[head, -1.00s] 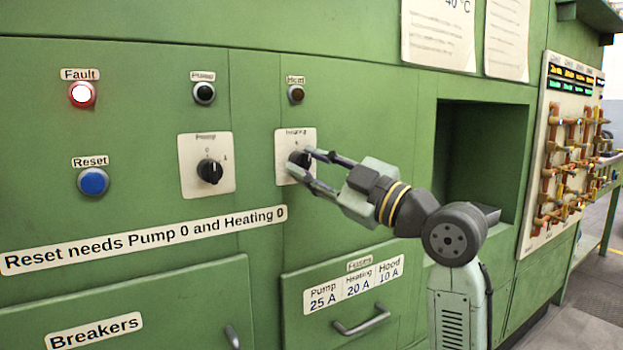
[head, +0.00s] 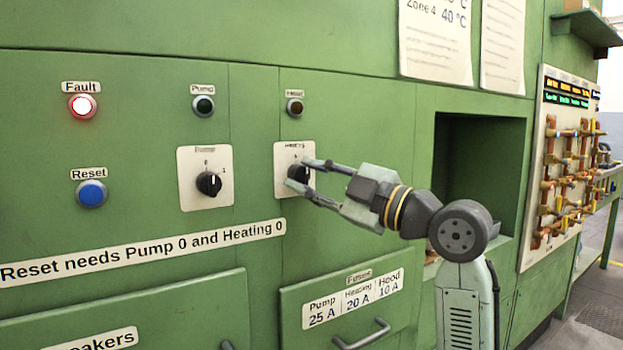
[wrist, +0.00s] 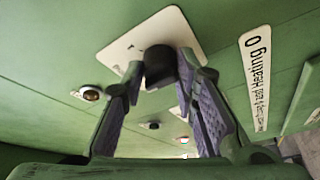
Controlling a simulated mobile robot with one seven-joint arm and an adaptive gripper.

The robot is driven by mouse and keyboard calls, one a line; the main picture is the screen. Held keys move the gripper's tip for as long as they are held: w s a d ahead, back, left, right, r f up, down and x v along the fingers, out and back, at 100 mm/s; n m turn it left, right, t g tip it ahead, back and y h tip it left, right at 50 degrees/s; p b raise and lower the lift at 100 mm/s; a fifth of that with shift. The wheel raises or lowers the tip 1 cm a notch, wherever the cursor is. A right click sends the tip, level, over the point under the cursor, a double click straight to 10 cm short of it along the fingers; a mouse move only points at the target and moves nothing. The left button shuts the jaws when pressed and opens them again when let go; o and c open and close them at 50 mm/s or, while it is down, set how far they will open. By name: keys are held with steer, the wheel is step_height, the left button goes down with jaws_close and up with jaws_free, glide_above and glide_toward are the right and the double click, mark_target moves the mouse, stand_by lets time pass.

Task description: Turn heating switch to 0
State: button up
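The heating switch (head: 297,173) is a black knob on a white plate (head: 283,152) on the green panel. In the wrist view the knob (wrist: 160,68) lies between the tips of my gripper (wrist: 163,75). My gripper (head: 305,176) reaches in from the right, with one finger above and one below the knob in the head view. The fingers are apart around the knob; whether they touch its sides is hard to tell. The knob's pointer and most of the plate's marks are hidden or too small to read.
The pump switch (head: 208,183) is on its own plate to the left. The fault lamp (head: 82,106) is lit, above the blue reset button (head: 91,193). A drawer with a handle (head: 362,334) is below, and an open recess (head: 478,177) is to the right.

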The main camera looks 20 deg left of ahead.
steer(key=o, duration=0.4)
steer(key=shift+d, duration=0.1)
steer(key=v, duration=1.2)
